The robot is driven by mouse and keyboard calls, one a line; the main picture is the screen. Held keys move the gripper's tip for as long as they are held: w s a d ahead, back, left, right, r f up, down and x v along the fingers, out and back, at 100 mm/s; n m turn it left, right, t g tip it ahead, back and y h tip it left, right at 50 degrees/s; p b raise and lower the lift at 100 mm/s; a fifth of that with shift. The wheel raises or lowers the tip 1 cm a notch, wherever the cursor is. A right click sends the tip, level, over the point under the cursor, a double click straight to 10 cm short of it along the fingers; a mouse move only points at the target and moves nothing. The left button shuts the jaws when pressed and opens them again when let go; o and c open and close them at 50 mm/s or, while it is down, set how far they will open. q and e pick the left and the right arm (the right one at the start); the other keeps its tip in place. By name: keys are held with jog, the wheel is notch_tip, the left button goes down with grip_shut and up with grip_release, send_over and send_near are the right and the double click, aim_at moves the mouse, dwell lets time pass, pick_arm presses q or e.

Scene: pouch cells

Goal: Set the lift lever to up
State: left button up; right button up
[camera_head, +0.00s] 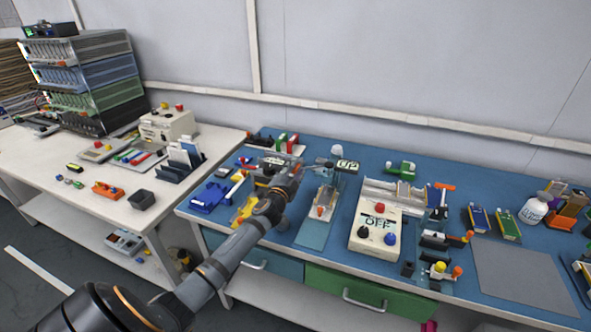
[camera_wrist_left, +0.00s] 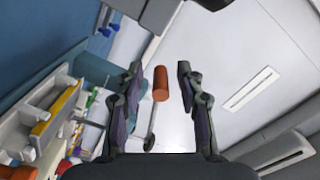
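My left gripper (camera_head: 290,172) reaches in over the left part of the blue bench. In the left wrist view, its two fingers (camera_wrist_left: 160,80) are open and apart. A red-orange cylindrical handle (camera_wrist_left: 160,84) on a thin metal rod (camera_wrist_left: 150,130) lies between the fingers in the picture, with a gap on each side. It looks like the lift lever; I cannot tell how far beyond the fingertips it is. In the head view, a small sign reading UP (camera_head: 347,165) stands right of the gripper. The handle is not clearly made out there. My right gripper is not in view.
A white control box (camera_head: 376,228) with red, black and blue knobs and an OFF label stands right of the gripper. An orange-tipped fixture (camera_head: 320,211) is between them. A blue tray (camera_head: 208,197) lies left. A grey mat (camera_head: 520,275) at the right is clear.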

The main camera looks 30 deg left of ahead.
pick_arm(q)
jog(key=c, duration=0.3)
grip_shut()
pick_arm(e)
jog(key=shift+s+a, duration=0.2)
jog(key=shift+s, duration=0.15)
